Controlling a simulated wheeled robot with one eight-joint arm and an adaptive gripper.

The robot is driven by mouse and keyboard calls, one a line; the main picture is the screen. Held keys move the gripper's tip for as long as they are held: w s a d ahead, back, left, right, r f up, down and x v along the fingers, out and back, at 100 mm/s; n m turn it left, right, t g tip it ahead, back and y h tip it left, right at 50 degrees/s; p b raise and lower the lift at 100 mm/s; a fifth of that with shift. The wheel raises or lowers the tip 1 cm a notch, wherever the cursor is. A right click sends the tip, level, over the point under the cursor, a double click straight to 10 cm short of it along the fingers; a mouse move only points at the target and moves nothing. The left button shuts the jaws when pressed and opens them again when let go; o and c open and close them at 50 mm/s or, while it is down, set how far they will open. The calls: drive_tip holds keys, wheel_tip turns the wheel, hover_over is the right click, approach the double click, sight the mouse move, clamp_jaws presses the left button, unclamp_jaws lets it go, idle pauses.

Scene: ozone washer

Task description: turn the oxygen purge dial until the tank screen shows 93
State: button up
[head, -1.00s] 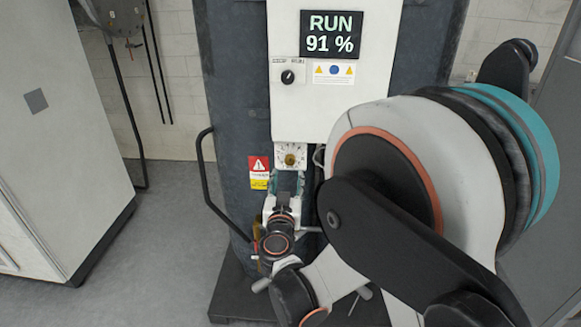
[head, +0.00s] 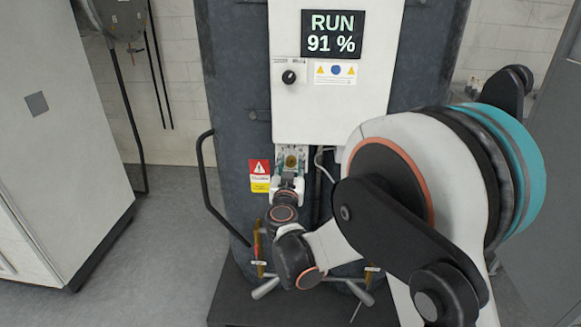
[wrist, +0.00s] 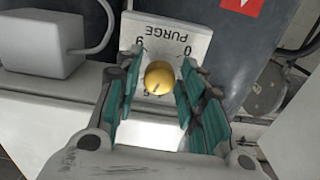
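The tank screen (head: 333,34) reads RUN 91 %. The purge dial is a round brass knob (wrist: 159,77) on a white plate (wrist: 172,36) marked PURGE, with a 0 and other figures partly visible. In the wrist view the plate appears upside down. My gripper (wrist: 161,75) is open, its teal-padded fingers on either side of the knob. Gaps show between fingers and knob. In the head view my gripper (head: 290,170) is at the dial below the white panel and partly covers the plate.
A small black switch (head: 289,77) sits on the white panel above. A red and yellow warning label (head: 259,176) is left of the dial. A curved black handrail (head: 205,190) stands further left. A grey box (wrist: 45,45) with a cable is beside the plate.

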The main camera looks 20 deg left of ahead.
drive_tip(key=c, duration=0.5)
drive_tip(key=shift+m, duration=0.3)
drive_tip(key=shift+m, duration=2.6)
drive_tip(key=o, duration=1)
drive_tip(key=shift+o, duration=0.2)
